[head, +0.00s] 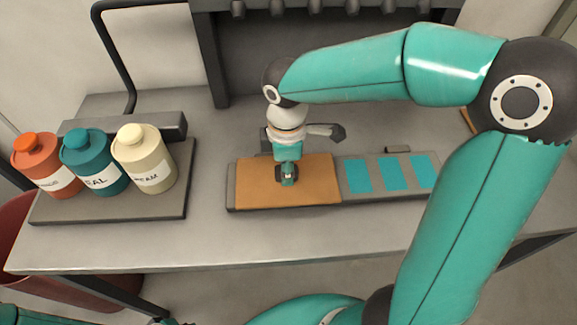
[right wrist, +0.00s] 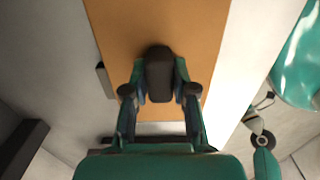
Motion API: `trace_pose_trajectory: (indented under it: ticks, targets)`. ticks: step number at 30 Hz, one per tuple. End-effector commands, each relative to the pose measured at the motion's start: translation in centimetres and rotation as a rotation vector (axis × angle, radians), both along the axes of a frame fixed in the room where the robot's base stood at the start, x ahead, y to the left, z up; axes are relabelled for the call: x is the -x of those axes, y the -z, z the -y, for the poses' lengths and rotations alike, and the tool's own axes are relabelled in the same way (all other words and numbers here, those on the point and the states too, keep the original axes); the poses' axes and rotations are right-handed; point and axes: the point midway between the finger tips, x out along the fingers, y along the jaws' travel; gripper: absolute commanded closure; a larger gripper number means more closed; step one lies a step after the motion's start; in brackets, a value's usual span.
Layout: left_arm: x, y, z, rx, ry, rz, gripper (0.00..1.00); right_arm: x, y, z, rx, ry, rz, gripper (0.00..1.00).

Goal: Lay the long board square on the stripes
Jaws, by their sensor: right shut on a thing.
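The long board (head: 255,185) is a flat orange-brown panel with a dark upright grip (right wrist: 160,75) near its middle. My right gripper (head: 287,174) is shut on that grip, with a finger on each side of it in the right wrist view. The board is over the left part of a dark grey base (head: 390,197); I cannot tell if it touches it. Several teal stripes (head: 394,174) lie bare on the base, right of the board. The board's right edge is close to the first stripe. My left gripper does not show clearly.
At left, orange (head: 40,162), teal (head: 93,162) and cream (head: 143,160) bottles stand on a grey tray (head: 110,207). A dark rack (head: 290,60) rises behind the table (head: 250,240). A small dark block (head: 398,149) sits behind the stripes. The table's front strip is clear.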

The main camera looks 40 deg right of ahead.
Motion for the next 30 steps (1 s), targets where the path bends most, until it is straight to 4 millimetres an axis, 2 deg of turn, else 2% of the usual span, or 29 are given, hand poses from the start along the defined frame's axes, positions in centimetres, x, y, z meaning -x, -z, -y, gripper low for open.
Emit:
trace_pose_trajectory:
  ticks: [1, 2, 6, 14, 20, 23, 30]
  targets:
    - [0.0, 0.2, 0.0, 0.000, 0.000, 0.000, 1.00, 0.0, 0.3, 0.0, 0.000, 0.000, 0.000, 1.00]
    - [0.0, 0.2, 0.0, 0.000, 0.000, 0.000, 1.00, 0.0, 0.2, 0.0, 0.000, 0.000, 0.000, 0.70]
    - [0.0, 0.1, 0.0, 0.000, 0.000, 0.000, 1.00, 0.0, 0.1, 0.0, 0.000, -0.001, 0.000, 0.49]
    - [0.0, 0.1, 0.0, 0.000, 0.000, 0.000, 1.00, 0.0, 0.1, 0.0, 0.000, -0.001, 0.000, 0.49]
    - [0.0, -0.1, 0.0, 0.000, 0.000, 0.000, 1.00, -0.1, -0.9, -0.1, 0.000, -0.001, 0.004, 0.49]
    - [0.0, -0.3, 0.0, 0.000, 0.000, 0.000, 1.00, -0.1, -2.4, -0.1, -0.001, -0.001, 0.004, 0.49]
    - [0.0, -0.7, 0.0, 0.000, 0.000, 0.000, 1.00, -0.2, -7.3, -0.1, -0.001, -0.002, 0.006, 0.49]
